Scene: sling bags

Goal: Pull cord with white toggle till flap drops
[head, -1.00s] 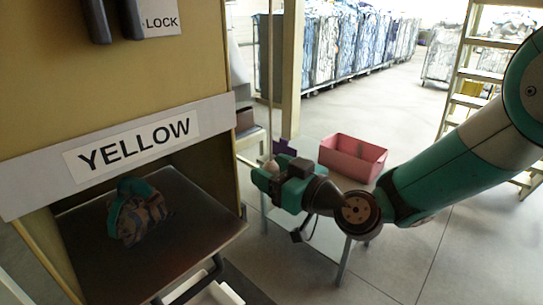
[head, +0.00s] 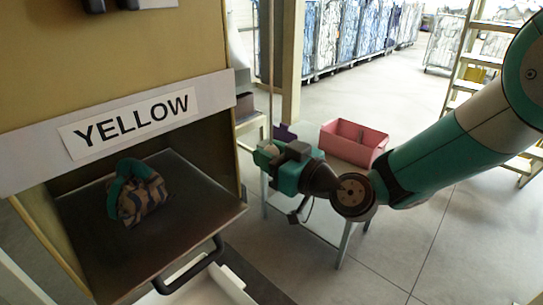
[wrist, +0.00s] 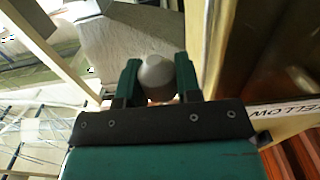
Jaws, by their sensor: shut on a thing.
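The white toggle (wrist: 156,76) shows as a rounded grey-white knob between my gripper's two green fingers in the wrist view. My gripper (head: 266,157) is shut on it, to the right of the cabinet in the head view. The cord (head: 271,80) runs straight up from the toggle. Below the YELLOW sign (head: 133,118), a dark flap (head: 195,205) with a black handle lies tilted at the opening. A striped sling bag (head: 141,196) with a green strap rests on it.
A pink divided bin (head: 354,142) stands on a low table behind my gripper. Laundry carts (head: 345,35) line the back, and a ladder (head: 470,60) stands at the right. A white container (head: 215,288) is partly visible under the flap. The floor on the right is open.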

